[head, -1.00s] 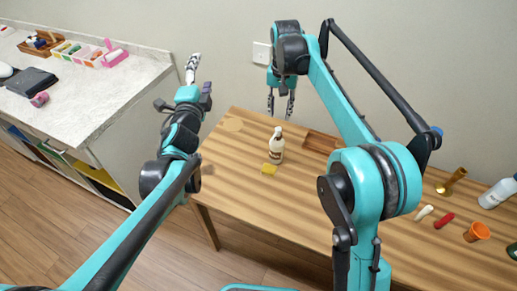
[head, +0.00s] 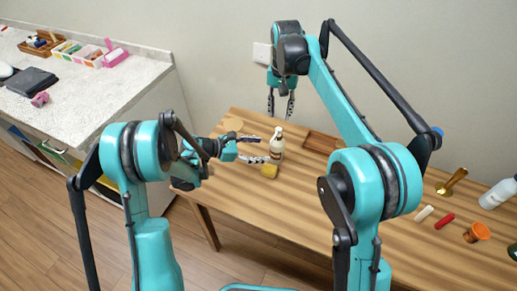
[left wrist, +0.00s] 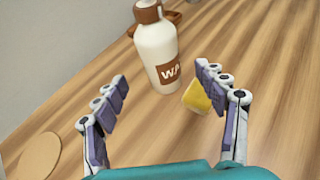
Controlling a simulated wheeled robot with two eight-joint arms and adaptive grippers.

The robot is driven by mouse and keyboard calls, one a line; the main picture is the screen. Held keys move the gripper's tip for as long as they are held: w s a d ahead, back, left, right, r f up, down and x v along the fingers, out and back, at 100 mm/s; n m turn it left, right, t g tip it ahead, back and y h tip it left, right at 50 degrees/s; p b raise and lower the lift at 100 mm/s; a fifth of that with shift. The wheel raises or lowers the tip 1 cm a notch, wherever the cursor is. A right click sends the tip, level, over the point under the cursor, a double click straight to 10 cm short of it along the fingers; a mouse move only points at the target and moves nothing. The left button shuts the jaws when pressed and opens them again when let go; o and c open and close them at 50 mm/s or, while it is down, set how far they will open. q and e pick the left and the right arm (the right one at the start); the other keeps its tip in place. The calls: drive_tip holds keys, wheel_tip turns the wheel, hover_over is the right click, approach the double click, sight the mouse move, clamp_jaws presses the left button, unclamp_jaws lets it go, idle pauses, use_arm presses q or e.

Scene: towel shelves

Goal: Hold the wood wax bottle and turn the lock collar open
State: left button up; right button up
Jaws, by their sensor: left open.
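The wood wax bottle (head: 277,145) stands upright on the wooden table; it is cream-white with a brown label. In the left wrist view the bottle (left wrist: 157,52) shows its brown collar (left wrist: 147,12) at the top edge; the very top is cut off. My left gripper (head: 259,150) is open, low over the table, just left of the bottle. In the left wrist view its fingers (left wrist: 160,90) are spread, with the bottle ahead and between them, not gripped. My right gripper (head: 281,104) is open and empty, pointing down above and behind the bottle.
A yellow sponge-like block (head: 269,171) lies just in front of the bottle, near one left finger. A wooden tray (head: 322,142) is behind right. A round disc (head: 233,124) lies at the far left. An orange cup (head: 477,232) and other items stand far right.

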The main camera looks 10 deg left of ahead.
sight(277, 150)
use_arm(q)
drive_tip(key=x, duration=0.7)
drive_tip(key=shift+d+f, duration=0.2)
drive_tip(key=shift+d, duration=0.1)
drive_tip(key=c, duration=1.4)
use_arm(e)
drive_tip(key=o, duration=0.3)
drive_tip(key=shift+o, duration=0.2)
drive_tip(key=w+d+r+m+g+y, duration=0.15)
drive_tip(key=d+m+y, duration=0.3)
drive_tip(key=m, duration=0.65)
drive_tip(key=shift+h, duration=0.25)
drive_tip(key=x, duration=1.1)
drive_tip(key=shift+w+d+f, duration=0.15)
drive_tip(key=shift+f, duration=0.25)
clamp_jaws()
